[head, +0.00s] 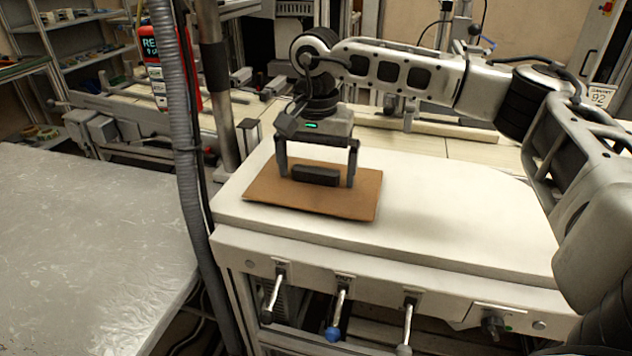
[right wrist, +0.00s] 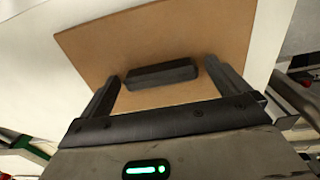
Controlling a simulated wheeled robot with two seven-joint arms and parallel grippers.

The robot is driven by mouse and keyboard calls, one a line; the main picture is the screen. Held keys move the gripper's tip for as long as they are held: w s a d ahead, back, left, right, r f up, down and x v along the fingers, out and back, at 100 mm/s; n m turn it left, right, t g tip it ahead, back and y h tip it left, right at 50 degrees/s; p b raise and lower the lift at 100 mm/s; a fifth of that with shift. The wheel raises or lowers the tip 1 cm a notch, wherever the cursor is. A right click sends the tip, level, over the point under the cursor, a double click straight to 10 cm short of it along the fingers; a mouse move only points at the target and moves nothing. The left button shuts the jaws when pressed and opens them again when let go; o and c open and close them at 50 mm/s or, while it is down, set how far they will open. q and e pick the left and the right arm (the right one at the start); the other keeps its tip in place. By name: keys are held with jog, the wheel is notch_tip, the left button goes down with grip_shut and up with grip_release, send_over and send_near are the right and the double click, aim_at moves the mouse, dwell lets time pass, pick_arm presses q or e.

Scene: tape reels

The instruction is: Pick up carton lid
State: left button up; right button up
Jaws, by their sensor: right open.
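The carton lid (head: 350,204) is a flat brown board with a dark block-shaped handle (head: 316,176) on its top. It lies on the white worktop, near its left end. My right gripper (head: 317,178) is open, pointing down over the lid, with one finger on each side of the handle. In the right wrist view the lid (right wrist: 150,45) fills the upper middle, and the handle (right wrist: 160,74) shows between the fingertips (right wrist: 160,80) with gaps at its ends. I cannot tell whether the fingertips touch the lid. My left gripper does not show.
The white worktop (head: 460,215) is clear to the right of the lid. Levers (head: 338,315) stick out from its front. A grey hose and a metal post (head: 215,85) stand at its left edge. A separate plastic-covered table (head: 90,240) is at the far left.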

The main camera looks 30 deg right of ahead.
jog(key=c, duration=1)
jog(key=shift+r, duration=0.1)
